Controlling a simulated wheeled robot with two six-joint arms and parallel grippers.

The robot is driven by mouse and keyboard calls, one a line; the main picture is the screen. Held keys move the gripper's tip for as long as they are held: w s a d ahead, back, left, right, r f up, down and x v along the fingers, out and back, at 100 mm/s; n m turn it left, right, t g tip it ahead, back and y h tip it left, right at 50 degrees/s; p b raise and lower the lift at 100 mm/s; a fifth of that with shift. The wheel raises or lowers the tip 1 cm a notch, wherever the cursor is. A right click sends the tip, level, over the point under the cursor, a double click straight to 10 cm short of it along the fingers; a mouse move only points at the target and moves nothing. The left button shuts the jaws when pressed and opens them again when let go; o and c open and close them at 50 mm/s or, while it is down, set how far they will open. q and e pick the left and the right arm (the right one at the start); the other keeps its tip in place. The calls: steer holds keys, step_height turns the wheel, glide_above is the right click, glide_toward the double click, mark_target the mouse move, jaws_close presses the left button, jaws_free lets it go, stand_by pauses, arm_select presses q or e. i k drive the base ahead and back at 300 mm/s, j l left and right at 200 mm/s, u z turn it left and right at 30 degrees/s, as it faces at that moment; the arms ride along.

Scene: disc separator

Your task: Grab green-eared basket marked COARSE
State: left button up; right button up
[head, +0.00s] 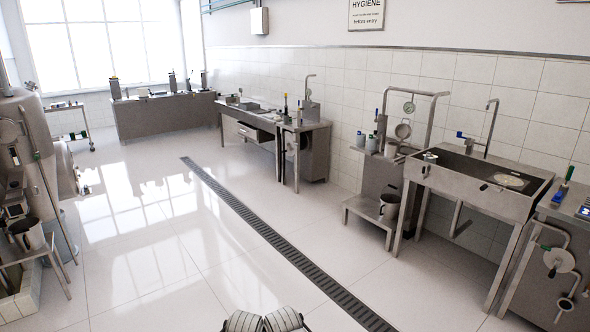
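I cannot make out a basket with green ears or a COARSE mark in the head view. A small round metal vessel (403,131) is by the bent pipe on the right, too small to identify. A pale round item (510,181) lies in the steel sink (463,194) at the right; its ears or marking cannot be read. Two rounded, banded parts of mine show at the bottom edge, but no gripper fingers are in view.
A floor drain grate (258,222) runs diagonally across the clear tiled floor. A steel bench (268,127) stands along the back wall, a low step stand (366,211) holds a bucket (389,206), and a steel tank (22,135) is at the left.

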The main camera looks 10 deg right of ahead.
mark_target(372, 143)
steer(key=i+l+z, duration=0.3)
steer(key=i, duration=0.7)
steer(key=i+z, duration=0.25)
steer(key=i, duration=2.05)
steer(key=i+j+z, duration=0.1)
steer(key=i, duration=1.1)
steer(key=i+j+z, duration=0.2)
steer(key=i, duration=0.35)
steer(key=i+j+z, duration=0.15)
steer(key=i, duration=0.45)
